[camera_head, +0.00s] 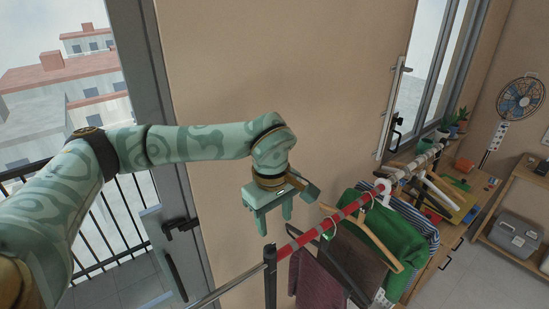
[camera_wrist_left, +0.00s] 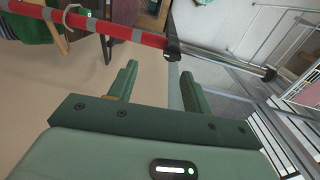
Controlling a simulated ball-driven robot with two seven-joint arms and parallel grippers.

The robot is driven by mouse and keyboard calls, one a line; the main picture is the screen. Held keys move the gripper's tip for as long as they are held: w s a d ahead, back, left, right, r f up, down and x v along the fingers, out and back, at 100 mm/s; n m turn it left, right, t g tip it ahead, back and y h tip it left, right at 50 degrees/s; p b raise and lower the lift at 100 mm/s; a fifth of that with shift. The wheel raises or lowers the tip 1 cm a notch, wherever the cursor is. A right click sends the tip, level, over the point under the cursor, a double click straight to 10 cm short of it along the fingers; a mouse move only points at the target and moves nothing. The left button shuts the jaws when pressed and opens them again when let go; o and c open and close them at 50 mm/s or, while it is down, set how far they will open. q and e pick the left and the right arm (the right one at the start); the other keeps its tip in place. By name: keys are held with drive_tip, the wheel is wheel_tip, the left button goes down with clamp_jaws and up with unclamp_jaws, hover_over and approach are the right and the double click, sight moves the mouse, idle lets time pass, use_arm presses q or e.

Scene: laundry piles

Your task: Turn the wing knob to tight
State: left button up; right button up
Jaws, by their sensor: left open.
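The clothes rack's rail (camera_head: 305,238) runs diagonally, red with pale bands at its near part, and it crosses the top of the left wrist view (camera_wrist_left: 110,28). A dark joint (camera_head: 270,253) sits where the red part meets a thin metal rod; it also shows in the left wrist view (camera_wrist_left: 172,48). I cannot make out the wings of a knob on it. My left gripper (camera_head: 275,222) is open and empty, pointing down just above and behind this joint. In the left wrist view its fingers (camera_wrist_left: 158,72) are apart, with the joint beyond their tips. My right gripper is not in view.
Clothes on hangers, including a green garment (camera_head: 390,235) and a maroon one (camera_head: 315,278), hang along the rail to the right. A tan wall (camera_head: 270,70) stands behind. A glass door with a dark handle (camera_head: 181,227) is at left.

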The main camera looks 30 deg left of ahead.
use_arm(q)
wheel_tip(320, 180, up, 14)
drive_tip(key=shift+f, duration=0.15)
idle(1.1)
idle(0.3)
wheel_tip(320, 180, up, 16)
drive_tip(key=shift+s+a+b, duration=0.2)
drive_tip(key=shift+s+b, duration=0.1)
drive_tip(key=shift+s, duration=0.15)
drive_tip(key=shift+c, duration=0.2)
